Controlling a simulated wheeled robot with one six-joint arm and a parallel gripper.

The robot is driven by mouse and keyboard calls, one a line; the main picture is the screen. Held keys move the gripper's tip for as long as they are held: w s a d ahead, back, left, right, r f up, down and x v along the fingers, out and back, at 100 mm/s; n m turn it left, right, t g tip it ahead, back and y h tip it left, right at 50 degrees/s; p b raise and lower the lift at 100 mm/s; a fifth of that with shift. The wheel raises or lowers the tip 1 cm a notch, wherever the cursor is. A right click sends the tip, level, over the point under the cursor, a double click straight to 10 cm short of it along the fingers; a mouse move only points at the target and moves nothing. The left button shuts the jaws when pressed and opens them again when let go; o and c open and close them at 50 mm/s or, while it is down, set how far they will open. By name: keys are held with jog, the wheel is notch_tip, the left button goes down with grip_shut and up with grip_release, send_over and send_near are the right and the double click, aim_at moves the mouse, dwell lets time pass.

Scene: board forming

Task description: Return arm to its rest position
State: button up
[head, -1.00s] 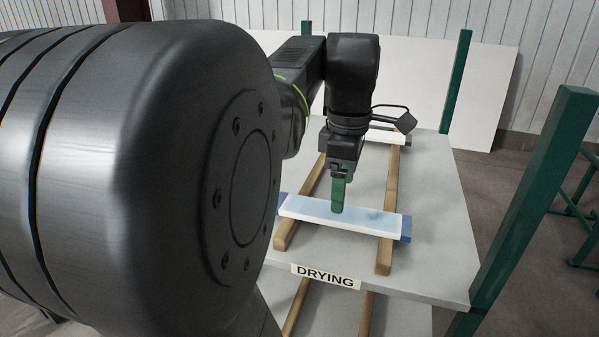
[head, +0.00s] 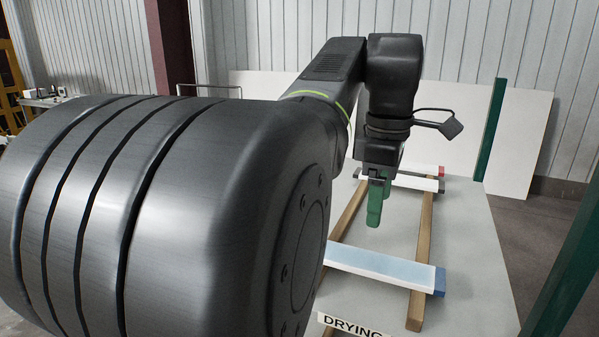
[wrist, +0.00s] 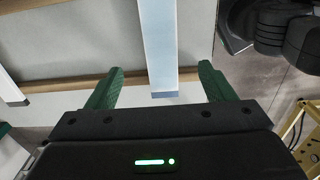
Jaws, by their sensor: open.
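My gripper (head: 376,205) has green fingers and hangs above the drying shelf in the head view, beyond the near board. In the wrist view the two fingers of my gripper (wrist: 160,88) stand wide apart with nothing between their tips. A pale blue-white board with blue ends (head: 383,267) lies across two wooden rails, apart from the fingers. The same board (wrist: 158,45) shows in the wrist view, running away from the camera. My dark arm covers the left of the head view and hides part of the shelf and the board's left end.
The wooden rails (head: 424,240) rest on the grey shelf (head: 470,240), labelled DRYING (head: 352,326). More boards with red and dark ends (head: 405,182) lie farther back. Green posts (head: 490,130) stand at the shelf's right side. White panels (head: 520,120) lean on the back wall.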

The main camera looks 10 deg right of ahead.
aim_at(371, 261)
notch_tip(371, 261, down, 12)
jog(key=shift+w+r, duration=0.1)
jog(key=shift+r, duration=1.35)
